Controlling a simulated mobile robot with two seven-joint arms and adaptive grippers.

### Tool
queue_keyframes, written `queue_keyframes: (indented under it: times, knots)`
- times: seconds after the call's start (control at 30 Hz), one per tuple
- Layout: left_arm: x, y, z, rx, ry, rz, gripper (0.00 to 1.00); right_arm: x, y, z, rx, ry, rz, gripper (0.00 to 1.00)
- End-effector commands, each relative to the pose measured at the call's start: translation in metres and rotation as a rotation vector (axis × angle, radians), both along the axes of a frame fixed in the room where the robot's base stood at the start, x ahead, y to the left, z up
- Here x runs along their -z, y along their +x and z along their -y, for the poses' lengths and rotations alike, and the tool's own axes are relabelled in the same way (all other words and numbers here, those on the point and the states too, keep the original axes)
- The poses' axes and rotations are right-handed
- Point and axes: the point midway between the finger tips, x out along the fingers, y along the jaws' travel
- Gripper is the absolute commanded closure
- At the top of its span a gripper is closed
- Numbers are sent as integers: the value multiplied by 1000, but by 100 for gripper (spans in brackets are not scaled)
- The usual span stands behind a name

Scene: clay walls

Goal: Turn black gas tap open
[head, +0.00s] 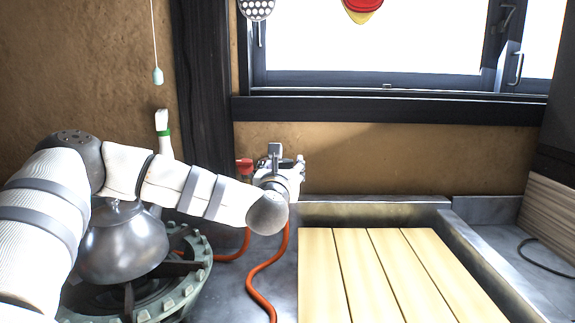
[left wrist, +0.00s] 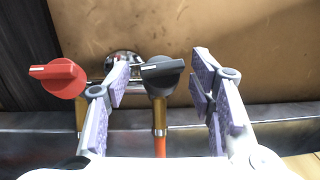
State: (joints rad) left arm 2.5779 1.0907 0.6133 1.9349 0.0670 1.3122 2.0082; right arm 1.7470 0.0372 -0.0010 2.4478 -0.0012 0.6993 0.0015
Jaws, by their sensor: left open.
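The black gas tap (left wrist: 162,72) shows in the left wrist view on top of a brass pipe with an orange hose below. My left gripper (left wrist: 161,80) is open, with one finger on each side of the black tap; the left finger is close to its pointed end, and I cannot tell if it touches. A red tap (left wrist: 58,78) stands to the left, outside the fingers; it also shows in the head view (head: 244,166). In the head view my left gripper (head: 280,172) is by the wall, and my arm and gripper hide the black tap. My right gripper is not in view.
A green gas burner (head: 195,262) with a metal kettle (head: 122,240) stands at the left, below my arm. Orange hoses (head: 262,275) run over the grey counter. A wooden slatted board (head: 385,270) lies at the right. A window (head: 380,40) is above.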

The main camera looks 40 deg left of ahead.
Motion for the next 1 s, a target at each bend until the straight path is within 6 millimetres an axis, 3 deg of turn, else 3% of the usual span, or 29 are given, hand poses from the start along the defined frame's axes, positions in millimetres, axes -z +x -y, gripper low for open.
queue_keyframes:
  times: [0.13,0.4,0.43,0.6,0.63,1.0]
  knots:
    - [1,14,-10,0,0,-2,51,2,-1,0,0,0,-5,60]
    - [0,17,-12,1,-1,0,51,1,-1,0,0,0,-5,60]
    - [0,17,-12,1,-1,0,53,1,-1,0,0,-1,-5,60]
    - [0,17,-12,1,-1,0,91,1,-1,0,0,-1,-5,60]
    - [0,17,-12,1,-1,0,95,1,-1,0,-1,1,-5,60]
    - [4,18,-11,-45,-31,21,95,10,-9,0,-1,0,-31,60]
